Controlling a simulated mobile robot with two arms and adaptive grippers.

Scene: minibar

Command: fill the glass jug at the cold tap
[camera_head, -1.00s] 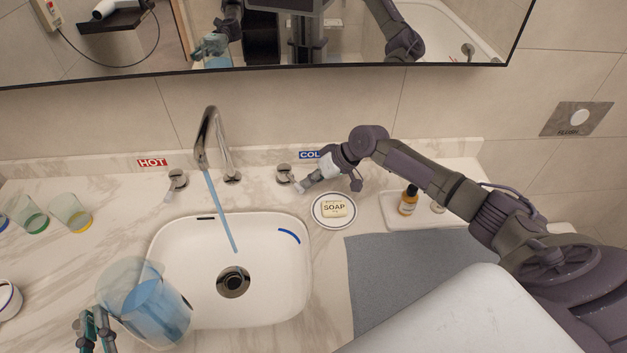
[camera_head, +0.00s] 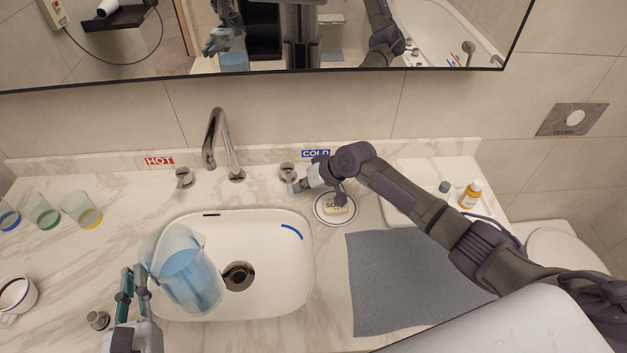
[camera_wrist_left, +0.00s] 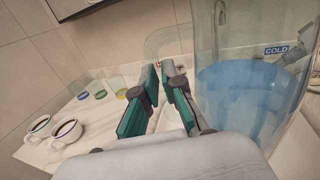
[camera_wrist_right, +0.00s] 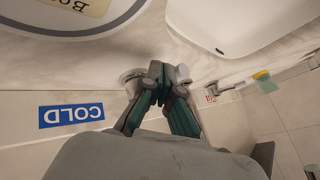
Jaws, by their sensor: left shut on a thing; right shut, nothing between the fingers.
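The glass jug (camera_head: 190,272) is over the left part of the sink, with blue water in it. My left gripper (camera_head: 135,283) is shut on the jug at its left side; in the left wrist view the jug (camera_wrist_left: 250,85) is right of the fingers. My right gripper (camera_head: 303,186) is shut and empty at the cold tap handle (camera_head: 287,171), below the COLD label (camera_head: 316,153). In the right wrist view its closed fingertips (camera_wrist_right: 158,80) are in front of the handle; contact is unclear. The spout (camera_head: 214,135) shows no stream.
The sink (camera_head: 270,295) has a dark drain. The hot handle (camera_head: 183,178) is left of the spout. A soap dish (camera_head: 320,217), grey mat (camera_head: 395,290) and tray with bottles lie right. Several tumblers (camera_head: 42,212) and a cup (camera_head: 17,294) stand left.

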